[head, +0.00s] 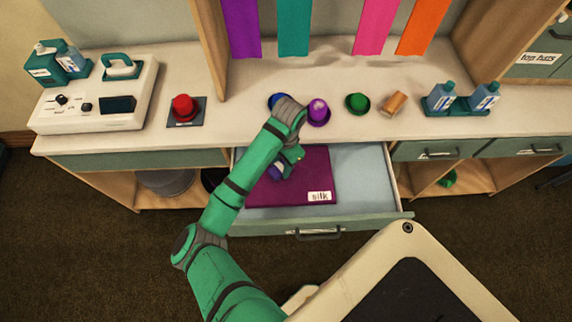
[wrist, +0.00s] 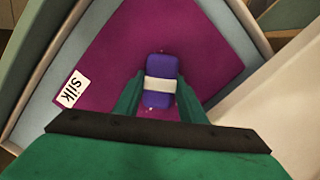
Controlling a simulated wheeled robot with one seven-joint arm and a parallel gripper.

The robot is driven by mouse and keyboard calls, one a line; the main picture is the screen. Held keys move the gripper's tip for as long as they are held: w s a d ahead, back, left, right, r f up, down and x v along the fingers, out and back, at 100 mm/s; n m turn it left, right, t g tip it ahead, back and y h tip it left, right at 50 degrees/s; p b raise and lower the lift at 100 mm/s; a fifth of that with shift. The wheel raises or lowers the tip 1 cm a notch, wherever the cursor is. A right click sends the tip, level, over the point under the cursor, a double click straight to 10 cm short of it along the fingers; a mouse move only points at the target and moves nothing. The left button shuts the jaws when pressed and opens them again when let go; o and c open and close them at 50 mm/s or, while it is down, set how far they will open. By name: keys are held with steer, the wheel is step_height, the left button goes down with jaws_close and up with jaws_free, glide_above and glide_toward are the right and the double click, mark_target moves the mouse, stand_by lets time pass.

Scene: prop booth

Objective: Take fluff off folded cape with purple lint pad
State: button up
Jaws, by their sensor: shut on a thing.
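The folded cape (head: 313,170) is a magenta-purple cloth lying flat in an open drawer, with a white label reading "silk" (head: 319,197). It fills most of the wrist view (wrist: 205,55). My gripper (head: 284,166) is over the cape's left part in the head view. In the wrist view my gripper (wrist: 160,92) is shut on the purple lint pad (wrist: 161,68), which has a white band around its middle. The pad is at or just above the cloth; I cannot tell if they touch. Tiny pale specks of fluff (wrist: 150,109) show beside the pad. My arm hides part of the cape in the head view.
The open drawer (head: 365,175) sticks out below the counter. A red button (head: 184,107) and blue bottles (head: 441,97) stand farther out.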

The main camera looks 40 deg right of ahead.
steer(key=shift+w+a, duration=0.6)
steer(key=shift+a, duration=0.25)
steer(key=shift+w+a, duration=0.6)
steer(key=shift+a, duration=0.2)
steer(key=shift+w+a, duration=0.6)
steer(key=shift+a, duration=0.25)
steer(key=shift+w+r, duration=0.1)
steer(key=shift+r, duration=0.45)
steer(key=shift+d+r, duration=0.15)
steer(key=shift+r, duration=2.3)
steer(key=shift+r, duration=1.5)
